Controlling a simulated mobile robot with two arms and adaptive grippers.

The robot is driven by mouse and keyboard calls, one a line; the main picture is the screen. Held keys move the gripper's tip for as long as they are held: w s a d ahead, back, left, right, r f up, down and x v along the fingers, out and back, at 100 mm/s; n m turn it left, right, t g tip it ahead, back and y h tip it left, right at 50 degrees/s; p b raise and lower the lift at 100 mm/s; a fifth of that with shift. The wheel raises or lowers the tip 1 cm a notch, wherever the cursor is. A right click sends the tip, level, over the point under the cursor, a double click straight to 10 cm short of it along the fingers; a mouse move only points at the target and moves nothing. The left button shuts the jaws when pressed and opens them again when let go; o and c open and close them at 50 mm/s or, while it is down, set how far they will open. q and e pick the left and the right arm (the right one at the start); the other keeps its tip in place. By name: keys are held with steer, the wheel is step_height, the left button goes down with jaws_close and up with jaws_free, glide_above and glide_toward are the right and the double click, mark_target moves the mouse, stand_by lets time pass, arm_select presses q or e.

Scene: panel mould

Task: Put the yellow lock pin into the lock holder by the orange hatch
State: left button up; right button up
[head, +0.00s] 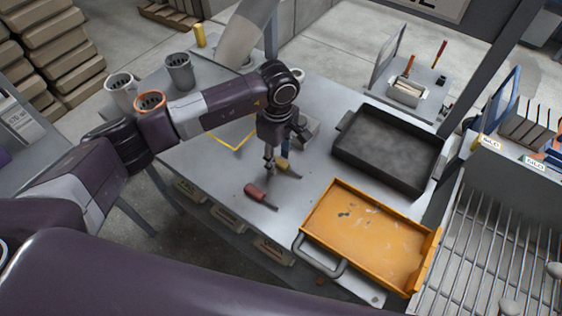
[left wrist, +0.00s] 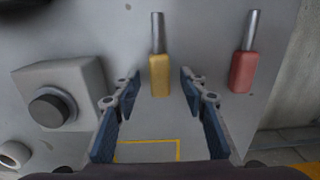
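The yellow lock pin (head: 284,166) lies on the grey table, its metal shaft pointing right in the head view. In the left wrist view the yellow pin (left wrist: 159,75) lies between the fingertips, handle toward me. My left gripper (head: 278,158) is over its handle, open and pointing down, with a gap on both sides; I cannot tell that it touches. The orange hatch (head: 365,235), a shallow panel with a grey handle, lies at the table's front right. I cannot make out the lock holder for certain. My right gripper is not in view.
A red pin (head: 256,192) lies close by the yellow one. A grey block with a dark knob (left wrist: 60,95) stands left of the gripper in the wrist view. A dark tray (head: 390,150) is at the right. Cups (head: 180,72) stand at the back left.

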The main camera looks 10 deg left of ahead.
arm_select(q)
jaws_close()
stand_by(0.3)
